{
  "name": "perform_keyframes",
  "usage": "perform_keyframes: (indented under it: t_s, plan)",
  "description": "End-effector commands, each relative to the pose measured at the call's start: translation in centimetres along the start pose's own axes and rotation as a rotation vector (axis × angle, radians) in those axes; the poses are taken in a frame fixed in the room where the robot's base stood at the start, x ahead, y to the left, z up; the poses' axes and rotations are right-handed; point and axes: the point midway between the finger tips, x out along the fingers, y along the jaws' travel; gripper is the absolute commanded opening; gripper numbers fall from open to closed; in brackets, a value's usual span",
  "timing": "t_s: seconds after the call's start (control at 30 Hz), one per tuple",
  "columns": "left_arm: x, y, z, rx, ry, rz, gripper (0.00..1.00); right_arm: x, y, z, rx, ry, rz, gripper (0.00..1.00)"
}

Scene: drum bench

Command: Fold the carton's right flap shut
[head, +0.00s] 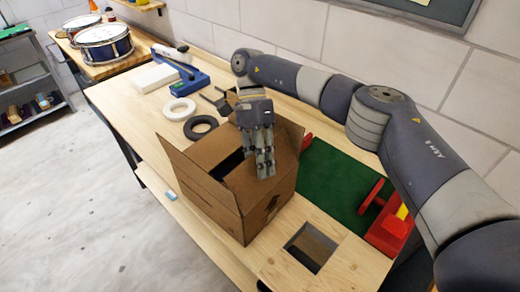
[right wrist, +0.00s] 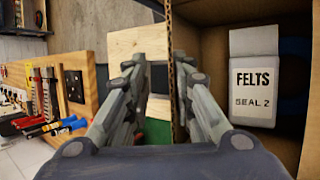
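The open brown carton (head: 262,218) stands on the bench, with a dark gap showing its inside. A flap on its left side (head: 192,182) stands up. The right flap (head: 288,143) also stands up, partly hidden by my right gripper (head: 264,172), which points down over the carton. In the right wrist view, the gripper (right wrist: 163,75) has its fingers apart, with a thin cardboard edge (right wrist: 174,60) between them, nearer the right finger. I cannot tell whether it touches. A white pack marked FELTS (right wrist: 254,78) sits inside the carton. My left gripper is not in view.
A green mat (head: 335,182) and a red device (head: 388,232) lie right of the carton. A square opening (head: 312,246) is in front. Tape rolls (head: 200,127) and a blue tool (head: 182,70) lie behind. Drums (head: 103,42) stand at the far left.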

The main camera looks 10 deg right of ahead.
Motion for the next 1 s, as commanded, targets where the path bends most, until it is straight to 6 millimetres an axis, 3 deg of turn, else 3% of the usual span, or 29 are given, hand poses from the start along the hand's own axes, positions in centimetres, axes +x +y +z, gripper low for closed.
perform_keyframes:
  t_s: [0.1,0.33,0.77,0.8,0.9,1.0]
  plan:
    - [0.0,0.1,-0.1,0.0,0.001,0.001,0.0,-2.1,1.3,0.7,0.002,0.005,-0.004,0.23]
    - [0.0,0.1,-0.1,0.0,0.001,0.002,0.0,-4.8,3.0,1.9,0.002,0.004,-0.002,0.23]
    - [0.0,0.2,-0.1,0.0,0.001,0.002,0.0,-5.8,3.6,2.4,0.001,0.0,0.0,0.23]
    - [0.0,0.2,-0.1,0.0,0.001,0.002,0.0,-5.8,3.6,2.4,0.001,0.0,0.0,0.2]
    - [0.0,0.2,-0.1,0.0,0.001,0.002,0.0,-5.8,3.4,2.7,-0.004,-0.016,-0.009,0.0]
    - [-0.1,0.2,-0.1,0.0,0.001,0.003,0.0,-6.1,2.4,4.4,-0.024,-0.093,-0.053,0.0]
